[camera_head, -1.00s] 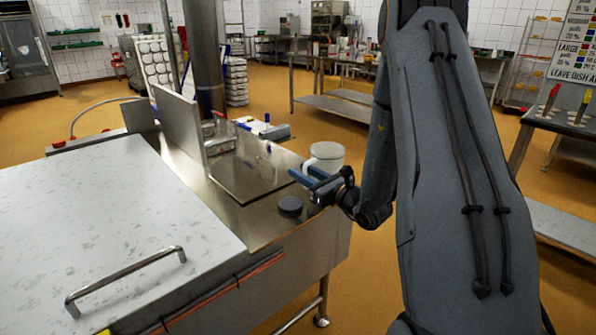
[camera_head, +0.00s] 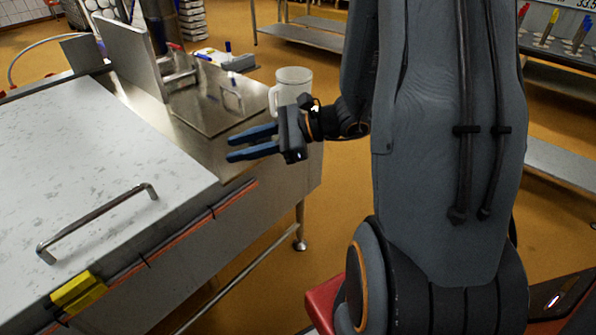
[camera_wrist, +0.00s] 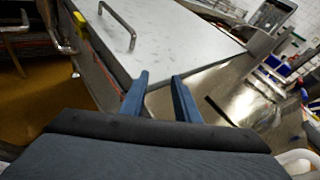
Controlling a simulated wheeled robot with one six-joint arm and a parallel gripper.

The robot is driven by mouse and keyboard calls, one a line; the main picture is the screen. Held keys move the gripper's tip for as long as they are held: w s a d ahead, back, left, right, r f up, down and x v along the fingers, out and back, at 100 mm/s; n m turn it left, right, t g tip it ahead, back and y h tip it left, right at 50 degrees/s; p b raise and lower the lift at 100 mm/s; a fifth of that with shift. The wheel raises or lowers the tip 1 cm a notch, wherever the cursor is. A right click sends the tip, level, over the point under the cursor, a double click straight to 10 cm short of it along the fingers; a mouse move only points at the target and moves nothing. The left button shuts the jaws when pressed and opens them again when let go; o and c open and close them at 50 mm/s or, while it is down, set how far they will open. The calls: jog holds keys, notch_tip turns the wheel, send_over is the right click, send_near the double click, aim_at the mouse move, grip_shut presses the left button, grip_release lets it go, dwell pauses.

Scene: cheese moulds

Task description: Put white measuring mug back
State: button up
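The white measuring mug (camera_head: 292,88) stands upright at the right end of the steel worktop (camera_head: 190,110), its handle towards the left. Part of a white rounded thing (camera_wrist: 298,160), probably the mug, shows at the lower right edge of the wrist view. My gripper (camera_head: 229,149) is in front and to the left of the mug, near the worktop's front edge, apart from the mug. Its two blue fingers are spread with nothing between them, as the wrist view (camera_wrist: 159,78) also shows.
A large grey lid (camera_head: 80,150) with a bar handle (camera_head: 95,218) covers the left side. An upright steel panel (camera_head: 133,58) stands on the worktop behind it. A flat plate (camera_head: 205,100) lies mid-worktop. The floor in front is free.

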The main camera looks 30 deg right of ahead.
jog(key=s+a+f+n+g+h, duration=0.25)
jog(key=s+n+g+h, duration=0.45)
jog(key=s+n, duration=0.55)
jog(key=s+d+r+n+h, duration=0.1)
jog(key=d+n+h, duration=0.4)
jog(key=d+n, duration=0.2)
jog(key=shift+s+d+h, duration=0.35)
jog(key=shift+d+h, duration=0.05)
jog(key=shift+d, duration=0.8)
jog(key=shift+n, duration=0.65)
jog(key=a+r+p, duration=0.2)
jog(key=a+p, duration=0.1)
jog(key=shift+s+a, duration=0.2)
jog(key=shift+a, duration=0.05)
